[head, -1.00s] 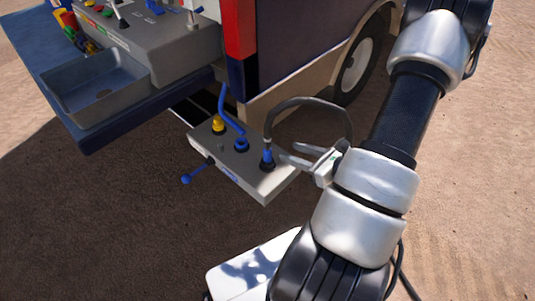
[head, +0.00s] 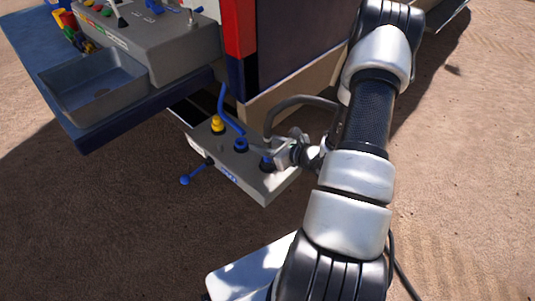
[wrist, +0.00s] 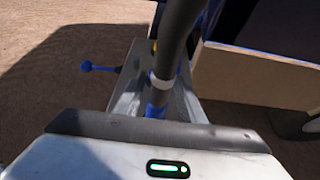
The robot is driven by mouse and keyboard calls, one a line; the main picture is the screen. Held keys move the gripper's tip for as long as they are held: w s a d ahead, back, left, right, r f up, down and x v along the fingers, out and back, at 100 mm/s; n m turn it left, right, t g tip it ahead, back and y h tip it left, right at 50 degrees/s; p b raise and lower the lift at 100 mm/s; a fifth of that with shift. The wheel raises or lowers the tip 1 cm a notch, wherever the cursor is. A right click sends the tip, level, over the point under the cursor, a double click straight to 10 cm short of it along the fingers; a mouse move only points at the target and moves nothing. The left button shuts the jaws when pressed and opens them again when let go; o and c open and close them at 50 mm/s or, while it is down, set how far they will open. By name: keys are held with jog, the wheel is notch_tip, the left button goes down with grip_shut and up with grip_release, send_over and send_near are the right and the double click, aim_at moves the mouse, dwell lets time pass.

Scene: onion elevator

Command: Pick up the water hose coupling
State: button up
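The water hose coupling appears to be the blue fitting (head: 267,161) at the end of a thick grey hose (head: 300,101), at the right end of the grey panel box (head: 240,176). My gripper (head: 276,149) is right at this coupling and partly covers it in the head view. In the wrist view the hose runs down to a pale ring and the blue coupling (wrist: 157,101), just ahead of the gripper body. The fingertips are not clear there, so I cannot tell whether they touch or grip it.
A second blue fitting (head: 241,145) with a blue hose (head: 226,108) and a yellow fitting (head: 217,124) stand on the same box. A blue-ended lever (head: 186,180) sticks out in front. The vehicle body (head: 300,65) is close behind. Sandy ground is open in front.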

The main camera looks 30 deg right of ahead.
jog(key=shift+x, duration=0.85)
grip_shut()
jog(key=shift+r, duration=0.1)
